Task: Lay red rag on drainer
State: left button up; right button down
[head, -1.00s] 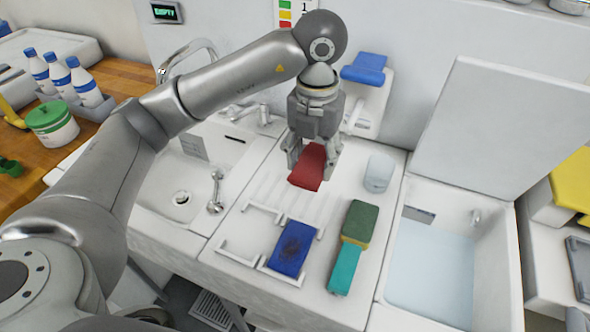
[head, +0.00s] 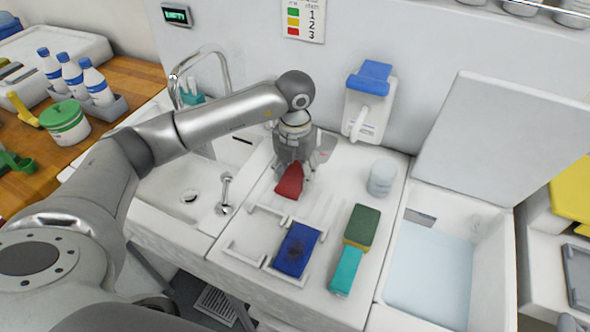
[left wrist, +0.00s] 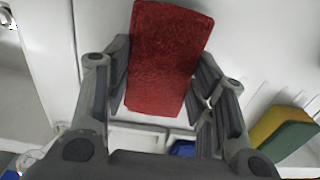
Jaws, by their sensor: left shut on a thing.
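My left gripper (head: 291,182) points down over the back of the white counter and is shut on the red rag (head: 289,185). In the left wrist view the red rag (left wrist: 168,60) sits between the fingers as a flat, textured slab. The drainer (head: 248,256) is a low white rack in the counter, just in front of the held rag. A blue rag (head: 297,250) with a dark stain lies at its right side. Whether the red rag touches the counter I cannot tell. My right gripper is out of view.
A green and yellow sponge (head: 362,227) and a teal block (head: 346,270) lie right of the drainer. A pale rounded object (head: 381,178) stands behind them. A sink (head: 165,185) is left; a water-filled basin (head: 430,270) is right. A blue-topped dispenser (head: 368,100) hangs behind.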

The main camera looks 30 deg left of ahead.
aim_at(295, 176)
pick_arm(q)
jog(key=shift+f, duration=0.1)
jog(key=o, duration=1.1)
jog(key=shift+r, duration=0.3)
notch_tip(295, 176, up, 12)
jog(key=b, duration=0.2)
jog(key=shift+f, duration=0.15)
